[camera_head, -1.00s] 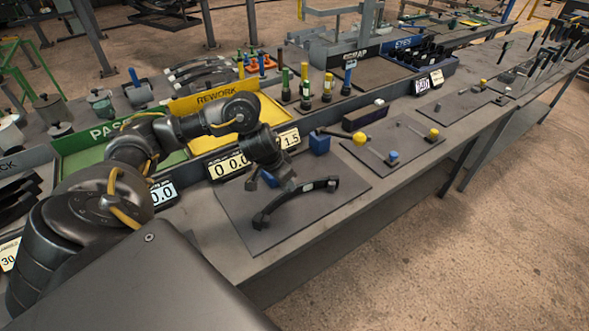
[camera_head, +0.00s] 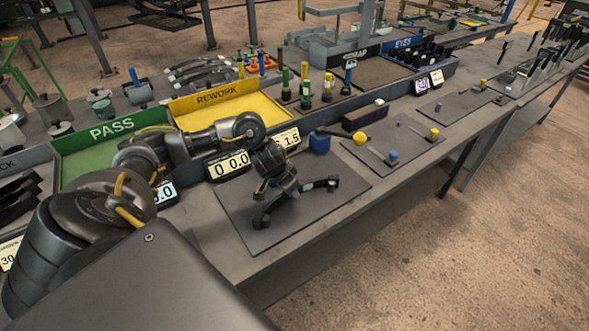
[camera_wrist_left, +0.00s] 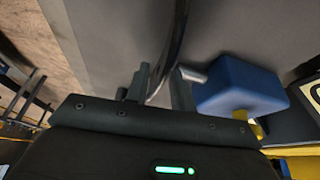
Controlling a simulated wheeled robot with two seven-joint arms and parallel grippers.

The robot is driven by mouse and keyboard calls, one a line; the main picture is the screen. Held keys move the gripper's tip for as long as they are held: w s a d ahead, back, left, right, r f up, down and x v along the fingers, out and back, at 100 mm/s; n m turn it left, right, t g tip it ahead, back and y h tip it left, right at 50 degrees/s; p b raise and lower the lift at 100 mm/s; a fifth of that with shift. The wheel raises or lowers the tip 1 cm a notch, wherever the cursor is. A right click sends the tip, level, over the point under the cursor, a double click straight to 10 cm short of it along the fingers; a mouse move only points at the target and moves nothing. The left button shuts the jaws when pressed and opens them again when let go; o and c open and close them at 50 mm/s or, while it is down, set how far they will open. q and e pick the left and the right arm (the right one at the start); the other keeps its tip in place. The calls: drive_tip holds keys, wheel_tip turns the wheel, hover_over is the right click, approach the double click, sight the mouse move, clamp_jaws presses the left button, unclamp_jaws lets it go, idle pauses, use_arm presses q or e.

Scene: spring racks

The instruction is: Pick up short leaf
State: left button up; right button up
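The short leaf is likely the dark curved strip (camera_head: 322,185) lying on the flat grey mat (camera_head: 340,202) at the front of the bench. My left gripper (camera_head: 283,194) is down over the middle of the strip and hides part of it. In the left wrist view the strip (camera_wrist_left: 176,42) runs down between the two fingers of my left gripper (camera_wrist_left: 160,84). The fingers stand apart, with a visible gap beside the strip. Whether a finger touches it is hard to tell. My right gripper does not show.
A blue block (camera_head: 319,144) stands at the mat's back edge, close beside the fingers in the left wrist view (camera_wrist_left: 240,86). Behind are digital displays (camera_head: 229,166), a yellow REWORK tray (camera_head: 217,97) and a green PASS tray (camera_head: 112,133). The mat's front is clear.

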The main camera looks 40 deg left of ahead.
use_arm(q)
clamp_jaws()
drive_tip(key=shift+w+r, duration=0.1)
drive_tip(key=shift+w+r, duration=0.1)
drive_tip(key=shift+r, duration=0.5)
wheel_tip(320, 180, up, 17)
drive_tip(key=p, duration=0.5)
drive_tip(key=shift+f, duration=0.15)
